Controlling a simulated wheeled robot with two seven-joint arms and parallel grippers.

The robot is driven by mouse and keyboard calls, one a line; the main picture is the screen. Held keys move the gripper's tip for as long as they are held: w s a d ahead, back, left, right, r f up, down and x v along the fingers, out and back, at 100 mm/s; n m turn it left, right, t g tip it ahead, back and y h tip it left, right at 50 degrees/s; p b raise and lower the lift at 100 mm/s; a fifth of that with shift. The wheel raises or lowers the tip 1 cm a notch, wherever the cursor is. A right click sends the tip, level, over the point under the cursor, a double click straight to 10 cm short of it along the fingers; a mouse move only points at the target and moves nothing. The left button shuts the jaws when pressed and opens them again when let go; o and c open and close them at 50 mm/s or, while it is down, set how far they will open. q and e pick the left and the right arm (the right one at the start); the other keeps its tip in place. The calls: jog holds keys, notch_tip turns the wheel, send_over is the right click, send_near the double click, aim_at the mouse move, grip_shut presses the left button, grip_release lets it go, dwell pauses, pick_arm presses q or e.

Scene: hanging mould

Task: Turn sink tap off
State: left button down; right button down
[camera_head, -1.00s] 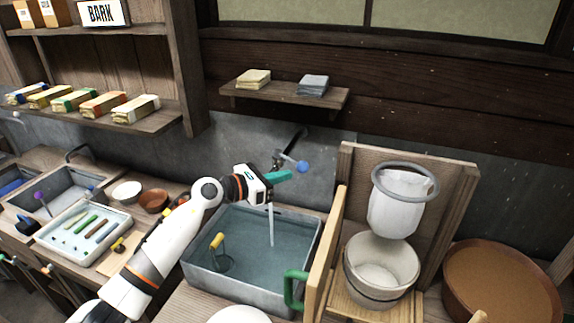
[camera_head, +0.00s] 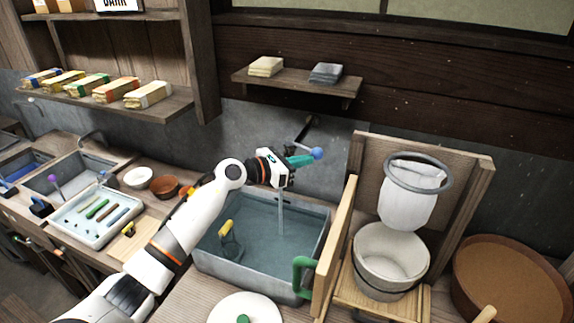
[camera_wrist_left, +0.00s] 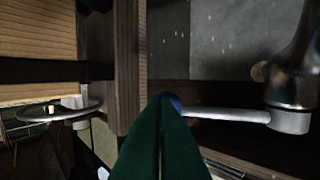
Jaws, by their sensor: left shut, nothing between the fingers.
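The sink tap (camera_head: 307,128) is on the wall behind the sink basin (camera_head: 262,277). Its lever ends in a blue knob (camera_head: 318,153), and a thin water stream (camera_head: 281,212) falls into the basin. My left gripper (camera_head: 308,158) is shut and empty, its teal fingertips right beside the knob; I cannot tell whether they touch it. In the left wrist view, the fingertips (camera_wrist_left: 165,105) cover most of the knob. The grey lever (camera_wrist_left: 230,114) runs right from there to the tap's metal body (camera_wrist_left: 295,80). My right gripper is out of view.
A wooden stand with a strainer (camera_head: 412,190) over a bucket (camera_head: 390,258) is right of the basin. A green handle (camera_head: 303,278) shows at the basin's front right. A small shelf (camera_head: 298,80) with folded stacks hangs above the tap.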

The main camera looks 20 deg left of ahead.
pick_arm(q)
jog(key=shift+b+x, duration=1.15)
jog(key=shift+x, duration=0.55)
jog(key=shift+w+d+r, duration=0.1)
jog(key=shift+r, duration=0.1)
jog(key=shift+f, duration=0.1)
